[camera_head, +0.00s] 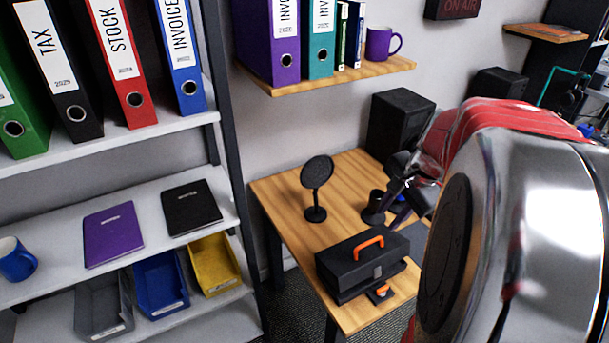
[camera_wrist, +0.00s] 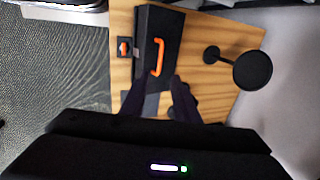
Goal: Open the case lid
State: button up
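The black case (camera_head: 345,264) with an orange handle (camera_head: 369,242) lies on the wooden desk. Its lid looks down, and a grey latch (camera_head: 378,271) shows on its front. The case also shows in the wrist view (camera_wrist: 147,20), with the orange handle (camera_wrist: 157,57) toward my fingers. My gripper (camera_wrist: 156,88) appears open and empty, its two dark fingers apart near the case's end and not visibly touching it. In the head view my arm covers much of the right side, and the fingertips are hard to make out.
A small black piece with an orange part (camera_head: 380,292) sits in front of the case. A round black stand (camera_head: 317,173) is behind it. A black speaker (camera_head: 398,122) stands at the back, below a wall shelf (camera_head: 340,76). A shelf rack stands left.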

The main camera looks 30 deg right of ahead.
aim_at(369, 242)
dwell(0.3)
jog(key=x, duration=1.3)
jog(key=shift+w+f, duration=0.15)
jog(key=shift+f, duration=0.25)
jog(key=shift+a, duration=0.1)
jog(key=shift+c, duration=0.5)
grip_shut()
